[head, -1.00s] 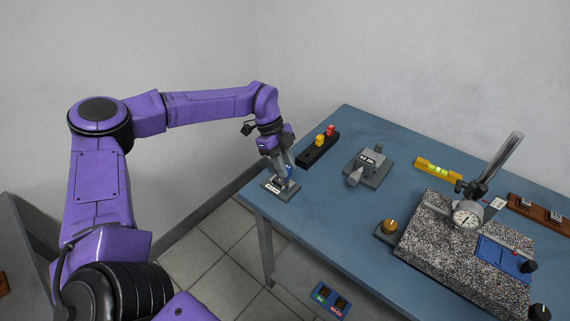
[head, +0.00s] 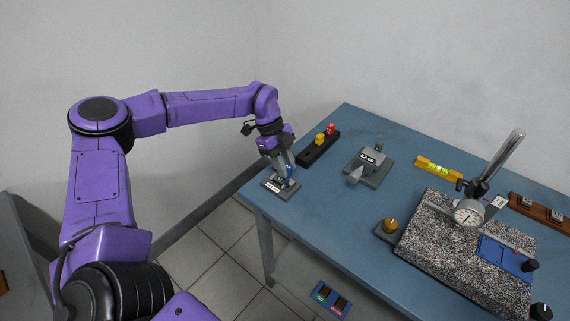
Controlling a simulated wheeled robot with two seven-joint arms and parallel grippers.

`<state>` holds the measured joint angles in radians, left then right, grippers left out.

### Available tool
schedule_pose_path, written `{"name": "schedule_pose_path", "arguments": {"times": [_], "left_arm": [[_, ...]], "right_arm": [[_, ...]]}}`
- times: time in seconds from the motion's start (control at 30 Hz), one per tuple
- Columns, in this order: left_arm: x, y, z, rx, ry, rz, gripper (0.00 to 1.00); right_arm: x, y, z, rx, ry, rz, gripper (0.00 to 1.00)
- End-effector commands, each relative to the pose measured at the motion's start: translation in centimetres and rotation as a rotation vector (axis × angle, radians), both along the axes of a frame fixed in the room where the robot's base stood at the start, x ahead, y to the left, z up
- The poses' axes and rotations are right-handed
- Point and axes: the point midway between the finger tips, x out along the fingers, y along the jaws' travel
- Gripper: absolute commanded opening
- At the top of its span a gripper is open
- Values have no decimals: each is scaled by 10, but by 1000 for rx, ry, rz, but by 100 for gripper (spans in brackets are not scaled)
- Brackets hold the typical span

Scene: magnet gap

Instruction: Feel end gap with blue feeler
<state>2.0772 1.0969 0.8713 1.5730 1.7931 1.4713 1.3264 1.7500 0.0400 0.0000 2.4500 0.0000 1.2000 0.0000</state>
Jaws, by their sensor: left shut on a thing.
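The blue feeler (head: 289,171) shows as a small blue handle between the fingers of my left gripper (head: 284,172). The gripper is shut on it and points down over a small grey plate (head: 281,188) with a white label, at the table's left corner. The feeler's lower end is too small to tell whether it touches the plate or sits in a gap. My right gripper is out of view.
A black rack (head: 317,150) with yellow and red handles stands just right of the gripper. A granite plate (head: 450,240) with a dial gauge (head: 467,212) fills the right side. The table's left edge is close.

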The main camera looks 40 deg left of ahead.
Motion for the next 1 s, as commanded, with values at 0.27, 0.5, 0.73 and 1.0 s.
{"name": "schedule_pose_path", "arguments": {"times": [0.27,0.5,0.73,1.0], "left_arm": [[0,0,-3,0,0,0,0],[0,0,-5,0,0,0,0],[0,0,-6,0,0,0,0],[0,0,-9,0,0,0,0]], "right_arm": [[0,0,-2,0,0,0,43],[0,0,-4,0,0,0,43],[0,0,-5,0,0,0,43],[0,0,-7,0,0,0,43]]}}
